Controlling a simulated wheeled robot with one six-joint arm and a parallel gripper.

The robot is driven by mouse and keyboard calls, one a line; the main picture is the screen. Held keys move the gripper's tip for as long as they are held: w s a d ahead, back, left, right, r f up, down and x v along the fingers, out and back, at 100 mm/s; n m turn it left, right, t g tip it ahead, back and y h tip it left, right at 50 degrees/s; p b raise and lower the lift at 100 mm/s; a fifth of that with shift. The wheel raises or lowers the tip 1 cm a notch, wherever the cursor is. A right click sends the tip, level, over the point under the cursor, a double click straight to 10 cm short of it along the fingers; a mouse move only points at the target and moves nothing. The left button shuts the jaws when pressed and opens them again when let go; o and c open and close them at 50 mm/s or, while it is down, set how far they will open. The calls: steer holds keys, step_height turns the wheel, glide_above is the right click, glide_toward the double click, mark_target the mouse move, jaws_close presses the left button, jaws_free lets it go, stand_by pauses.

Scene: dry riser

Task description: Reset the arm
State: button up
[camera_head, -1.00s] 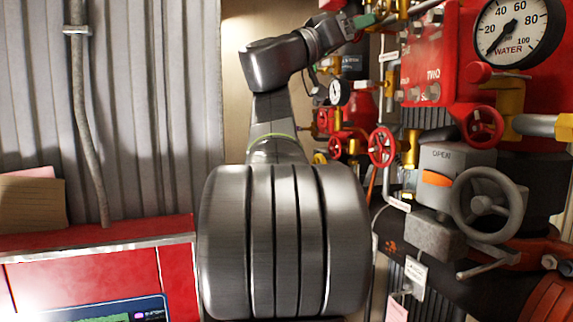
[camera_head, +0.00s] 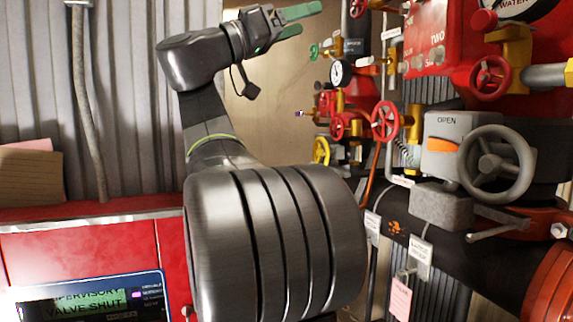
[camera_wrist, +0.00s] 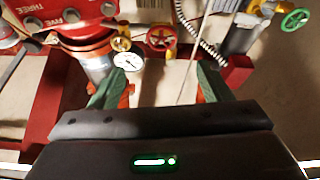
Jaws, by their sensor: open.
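My gripper (camera_head: 292,20) is at the top middle of the head view, at the end of my raised arm. Its two green fingers are spread apart and nothing shows between them. They point right, toward the red pipework, with a gap before it. In the wrist view the green fingers (camera_wrist: 160,88) stand apart at left and right. A small white gauge (camera_wrist: 128,61) shows beyond them, clear of the fingers.
On the right are a grey handwheel (camera_head: 497,163) beside a box marked OPEN, red valve wheels (camera_head: 386,121), a yellow wheel (camera_head: 321,150) and a small gauge (camera_head: 341,73). A red cabinet with a display (camera_head: 95,298) is lower left. Corrugated wall (camera_head: 125,120) stands behind.

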steer(key=shift+s+d+r+n+g+y+p, duration=0.15)
steer(key=shift+d+r+n+g+y+p, duration=0.35)
steer(key=shift+n, duration=1.55)
steer(key=shift+s+d+r+n+g+y+p, duration=0.15)
steer(key=shift+r+n+y+p, duration=0.5)
steer(key=shift+n, duration=1.35)
steer(key=shift+s+d+r+n+g+y+p, duration=0.2)
steer(key=shift+r+n+g+y+p, duration=0.35)
steer(key=shift+n, duration=1.5)
steer(key=shift+d+r, duration=0.1)
steer(key=shift+r, duration=0.05)
